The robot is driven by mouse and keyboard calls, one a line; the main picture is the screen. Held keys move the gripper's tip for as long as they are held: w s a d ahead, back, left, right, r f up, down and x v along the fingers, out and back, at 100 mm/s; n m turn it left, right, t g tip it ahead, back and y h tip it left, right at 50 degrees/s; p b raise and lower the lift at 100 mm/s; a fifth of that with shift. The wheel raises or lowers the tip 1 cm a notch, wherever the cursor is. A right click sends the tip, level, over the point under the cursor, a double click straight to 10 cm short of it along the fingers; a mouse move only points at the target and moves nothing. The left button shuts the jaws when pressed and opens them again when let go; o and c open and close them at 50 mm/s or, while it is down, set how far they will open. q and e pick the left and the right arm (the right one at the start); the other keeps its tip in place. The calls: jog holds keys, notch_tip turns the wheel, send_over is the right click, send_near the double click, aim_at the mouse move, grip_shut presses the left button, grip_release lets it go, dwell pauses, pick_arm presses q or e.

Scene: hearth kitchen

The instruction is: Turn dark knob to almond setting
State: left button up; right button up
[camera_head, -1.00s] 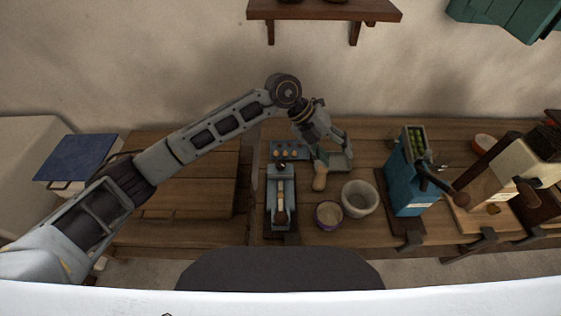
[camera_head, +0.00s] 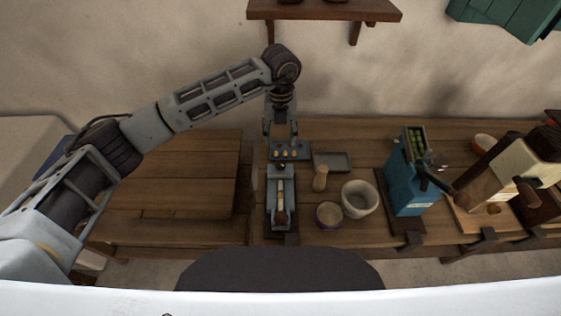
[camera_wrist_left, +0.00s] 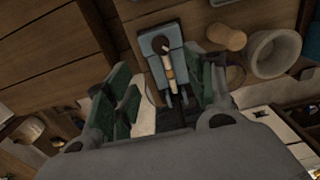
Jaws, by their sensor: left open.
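A narrow blue-grey device (camera_head: 271,205) stands on the table, with a dark round knob (camera_head: 281,168) at its far end. The dark knob also shows in the left wrist view (camera_wrist_left: 160,44), near the head of a pale handle-like bar. A blue-grey panel (camera_head: 302,150) with several small almond-coloured shapes lies just behind the device. My left gripper (camera_head: 281,136) points down at the panel's back edge, open and empty, and stands apart from the knob. In the left wrist view its green-padded fingers (camera_wrist_left: 165,95) spread on either side of the device. My right gripper is out of view.
To the right are a grey tray (camera_head: 333,160), a wooden pestle-like piece (camera_head: 320,180), a small purple-sided bowl (camera_head: 329,215) and a grey bowl (camera_head: 360,197). A blue machine (camera_head: 405,185) stands further right. A wooden board area (camera_head: 190,180) at left is clear.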

aim_at(281, 163)
pick_arm(q)
jog(key=shift+f, duration=0.2)
jog(key=shift+f+p, duration=1.4)
jog(key=shift+f, duration=5.35)
jog(key=c, duration=1.1)
jog(key=shift+o, duration=0.2)
